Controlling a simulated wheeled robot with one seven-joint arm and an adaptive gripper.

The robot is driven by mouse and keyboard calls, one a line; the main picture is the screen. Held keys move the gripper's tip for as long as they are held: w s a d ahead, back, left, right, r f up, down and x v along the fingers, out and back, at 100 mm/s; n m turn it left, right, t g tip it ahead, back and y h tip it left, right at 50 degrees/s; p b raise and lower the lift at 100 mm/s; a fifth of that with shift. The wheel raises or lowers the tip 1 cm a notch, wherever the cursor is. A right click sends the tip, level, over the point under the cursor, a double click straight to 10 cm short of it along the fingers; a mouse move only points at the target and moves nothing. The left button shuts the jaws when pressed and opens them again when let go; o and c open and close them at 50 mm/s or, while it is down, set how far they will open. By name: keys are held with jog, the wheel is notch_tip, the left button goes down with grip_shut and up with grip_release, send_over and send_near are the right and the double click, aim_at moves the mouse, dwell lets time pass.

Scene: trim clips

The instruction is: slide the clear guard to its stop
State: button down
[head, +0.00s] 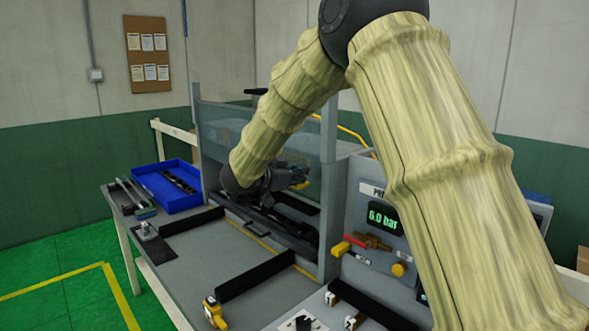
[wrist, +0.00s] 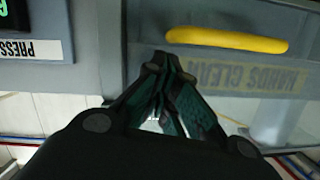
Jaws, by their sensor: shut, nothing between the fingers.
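The clear guard (head: 222,130) is a see-through pane in the grey frame at the back of the bench, partly hidden by my arm in the head view. Its yellow handle (head: 299,185) shows just right of my gripper (head: 272,178). In the wrist view, the picture is upside down; the yellow handle (wrist: 226,39) lies right of and beyond the fingertips. A faded "HANDS CLEAR" label (wrist: 247,78) is beside it. My gripper (wrist: 158,62) is shut and empty, its fingertips close to the guard. I cannot tell whether they touch it.
A blue tray (head: 166,200) with dark parts stands at the left of the bench. A pressure panel (head: 384,217) reading 6.0 bar stands right of the frame, with a red and yellow valve (head: 365,242) below. Black bars (head: 255,276) cross the grey bench top.

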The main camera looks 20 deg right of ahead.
jog(key=shift+s+d+r, duration=0.1)
jog(key=shift+s+r, duration=0.1)
jog(key=shift+s, duration=0.25)
jog(key=shift+d+f, duration=0.1)
jog(key=shift+d, duration=0.05)
jog(key=shift+w+f, duration=0.7)
jog(key=shift+w, duration=0.3)
jog(key=shift+a, duration=0.45)
jog(key=shift+s+d, duration=0.1)
jog(key=shift+s, duration=0.15)
notch_tip(320, 180, down, 20)
jog(key=b, duration=0.5)
jog(key=shift+s+d+f+b, duration=0.15)
jog(key=shift+b, duration=0.15)
